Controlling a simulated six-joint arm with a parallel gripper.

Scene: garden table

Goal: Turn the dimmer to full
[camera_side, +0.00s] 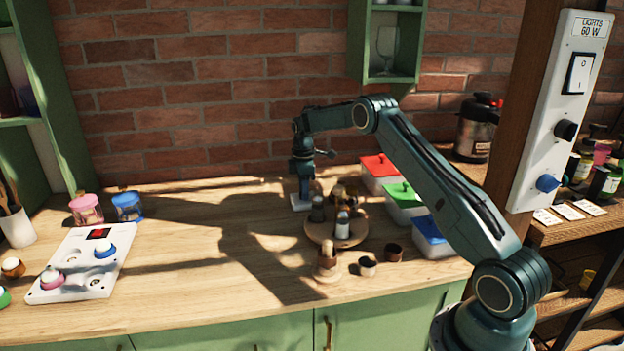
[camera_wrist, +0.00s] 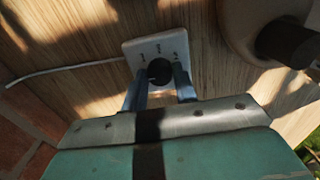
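A small white plate (camera_wrist: 136,48) with a round black knob (camera_wrist: 160,71) and small dark marks around it lies on the wooden table; I take it for the dimmer. In the side view the plate (camera_side: 297,203) is at the back of the table, below my gripper (camera_side: 304,196). In the wrist view the two fingers of my gripper (camera_wrist: 160,78) stand apart, one on each side of the knob. I cannot tell whether they press on it. They hide part of the knob and plate, and I cannot make out a pointer.
A round wooden stand (camera_side: 350,236) with jars is close in front. Lidded boxes, one of them green (camera_side: 403,200), stand to its right. A white switch panel (camera_side: 545,120) with knobs is on the post. A pale cable (camera_wrist: 60,70) leaves the plate. The table's middle is free.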

